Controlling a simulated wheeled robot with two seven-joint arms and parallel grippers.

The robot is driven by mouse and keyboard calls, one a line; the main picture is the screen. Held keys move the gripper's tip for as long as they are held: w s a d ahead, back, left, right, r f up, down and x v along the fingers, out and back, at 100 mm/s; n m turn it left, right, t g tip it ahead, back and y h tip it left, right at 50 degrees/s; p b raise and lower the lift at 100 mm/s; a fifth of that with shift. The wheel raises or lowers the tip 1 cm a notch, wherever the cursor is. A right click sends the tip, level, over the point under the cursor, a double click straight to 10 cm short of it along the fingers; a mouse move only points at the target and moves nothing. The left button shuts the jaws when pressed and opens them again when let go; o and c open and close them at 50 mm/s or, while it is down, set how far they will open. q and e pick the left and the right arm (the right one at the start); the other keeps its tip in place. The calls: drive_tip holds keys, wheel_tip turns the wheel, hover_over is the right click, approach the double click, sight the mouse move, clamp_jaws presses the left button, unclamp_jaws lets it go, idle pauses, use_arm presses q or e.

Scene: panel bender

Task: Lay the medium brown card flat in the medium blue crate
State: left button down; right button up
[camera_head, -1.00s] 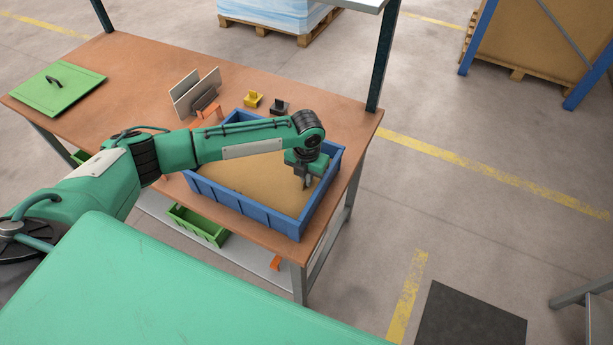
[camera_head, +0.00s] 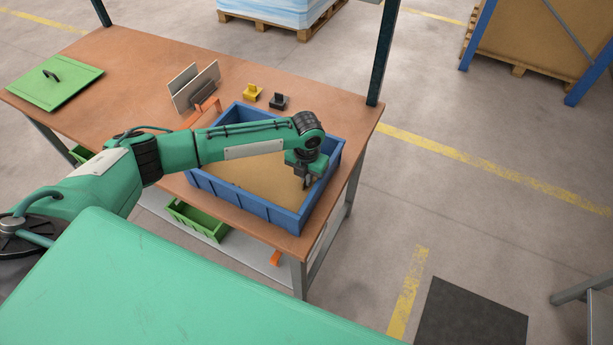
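The blue crate (camera_head: 246,206) stands on the brown workbench near its right end. The brown card (camera_head: 256,184) is inside the crate and covers most of the visible floor; it looks flat or nearly so. My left arm crosses over the crate and hides part of the card and of the far wall. My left gripper (camera_head: 306,183) points down inside the crate near its right wall, with its fingertips at the card's right part. The fingers are too small to tell whether they are shut on the card. My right gripper is not in view.
Behind the crate stand upright grey plates (camera_head: 194,88) in an orange holder, a yellow block (camera_head: 252,92) and a black block (camera_head: 278,101). A green lid (camera_head: 54,87) lies at the bench's left end. A dark post (camera_head: 383,55) rises at the back right. A green bin (camera_head: 198,220) sits below.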

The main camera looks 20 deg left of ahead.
use_arm(q)
drive_tip(key=shift+f, duration=0.15)
drive_tip(key=c, duration=1.6)
unclamp_jaws()
drive_tip(key=shift+o, duration=0.2)
